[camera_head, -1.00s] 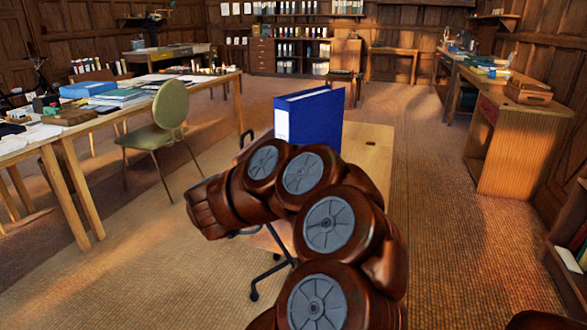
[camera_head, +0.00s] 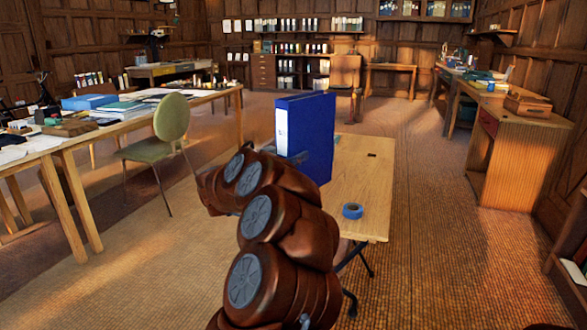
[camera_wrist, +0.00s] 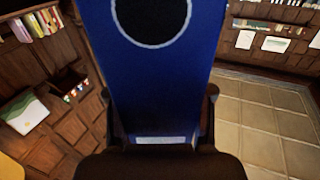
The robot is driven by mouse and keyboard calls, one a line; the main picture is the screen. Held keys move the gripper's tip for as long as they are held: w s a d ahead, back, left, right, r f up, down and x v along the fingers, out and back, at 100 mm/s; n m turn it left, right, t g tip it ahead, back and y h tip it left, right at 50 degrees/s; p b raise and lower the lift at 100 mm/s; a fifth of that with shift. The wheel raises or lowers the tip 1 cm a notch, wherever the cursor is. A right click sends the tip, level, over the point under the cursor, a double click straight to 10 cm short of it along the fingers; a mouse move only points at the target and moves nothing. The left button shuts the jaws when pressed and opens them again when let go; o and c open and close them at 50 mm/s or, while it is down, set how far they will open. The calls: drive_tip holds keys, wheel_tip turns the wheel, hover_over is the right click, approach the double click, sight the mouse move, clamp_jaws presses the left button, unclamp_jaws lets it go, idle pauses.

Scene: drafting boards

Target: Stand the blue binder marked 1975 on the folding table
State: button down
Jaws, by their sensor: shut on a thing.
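In the wrist view, the binder's blue spine (camera_wrist: 160,75) with a dark round hole fills the middle. My gripper (camera_wrist: 160,112) is shut on the binder, one finger on each side. No year marking is readable.
A blue tape roll (camera_head: 353,211) lies on the table's near right part, and a small dark item (camera_head: 372,155) lies farther back. The tabletop between is bare. A green chair (camera_head: 171,120) and a long cluttered table (camera_head: 110,122) stand left. The carpet at right is clear.

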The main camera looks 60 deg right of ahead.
drive_tip(key=shift+w+d+f, duration=0.1)
drive_tip(key=shift+d, duration=0.1)
wheel_tip(320, 180, down, 3)
drive_tip(key=shift+f+b, duration=0.1)
drive_tip(key=shift+b, duration=0.7)
drive_tip(key=shift+f, duration=0.1)
drive_tip(key=shift+c, duration=2.2)
unclamp_jaws()
drive_tip(key=shift+f, duration=0.1)
